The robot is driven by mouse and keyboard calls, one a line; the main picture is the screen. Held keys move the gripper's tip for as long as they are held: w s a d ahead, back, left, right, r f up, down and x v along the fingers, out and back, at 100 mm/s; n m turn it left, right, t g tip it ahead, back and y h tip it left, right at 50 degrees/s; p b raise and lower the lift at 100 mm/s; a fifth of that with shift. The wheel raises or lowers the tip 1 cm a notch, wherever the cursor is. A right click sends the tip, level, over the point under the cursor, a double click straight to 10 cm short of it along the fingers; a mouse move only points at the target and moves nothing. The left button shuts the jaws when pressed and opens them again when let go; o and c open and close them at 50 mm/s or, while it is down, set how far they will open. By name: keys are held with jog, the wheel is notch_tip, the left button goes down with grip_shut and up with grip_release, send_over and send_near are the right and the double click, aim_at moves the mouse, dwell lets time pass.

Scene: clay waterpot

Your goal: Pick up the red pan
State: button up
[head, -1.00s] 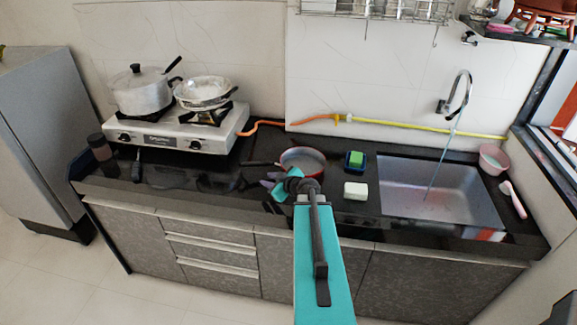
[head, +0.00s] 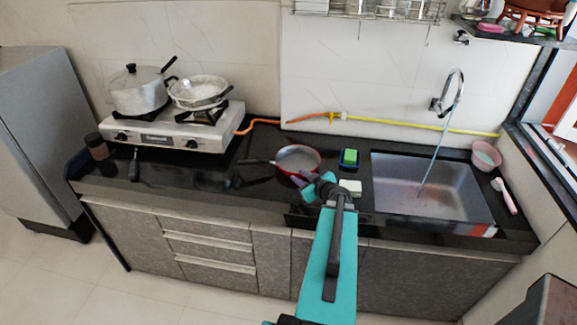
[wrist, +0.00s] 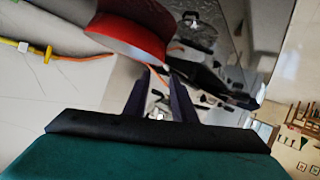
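The red pan (head: 312,166) sits on the black counter, left of the sink, with its dark handle (head: 256,162) pointing left. It has a pale inside. In the wrist view its red side (wrist: 145,32) fills the upper left, tilted, and a dark handle-like shape extends right beyond my fingers. My gripper (head: 310,182) is at the pan's near right edge in the head view, covering a little of its rim. In the wrist view my two dark fingers (wrist: 159,88) stand apart with nothing clearly between them. I cannot tell whether they touch the pan.
The sink (head: 430,188) is farther right. The stove (head: 165,135) with two pots stands at the left. Orange-yellow hose (head: 395,123) runs behind.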

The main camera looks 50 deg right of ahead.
jog(key=shift+b+x, duration=0.95)
jog(key=shift+b, duration=2.8)
jog(key=w+b, duration=0.1)
jog(key=b, duration=0.6)
jog(key=shift+d+f, duration=0.15)
jog(key=shift+f, duration=0.2)
jog(key=x, duration=0.3)
jog(key=shift+w+d+p, duration=0.15)
jog(key=shift+w+p, duration=0.2)
jog(key=shift+w, duration=0.05)
jog(key=shift+x, duration=0.9)
jog(key=shift+w+p, duration=0.1)
jog(key=shift+p, duration=0.2)
jog(key=shift+p+x, duration=0.65)
jog(key=shift+x, duration=0.35)
jog(key=shift+a+p+x, duration=0.2)
jog(key=shift+p+x, duration=0.4)
jog(key=shift+x, duration=0.9)
jog(key=shift+f, duration=0.1)
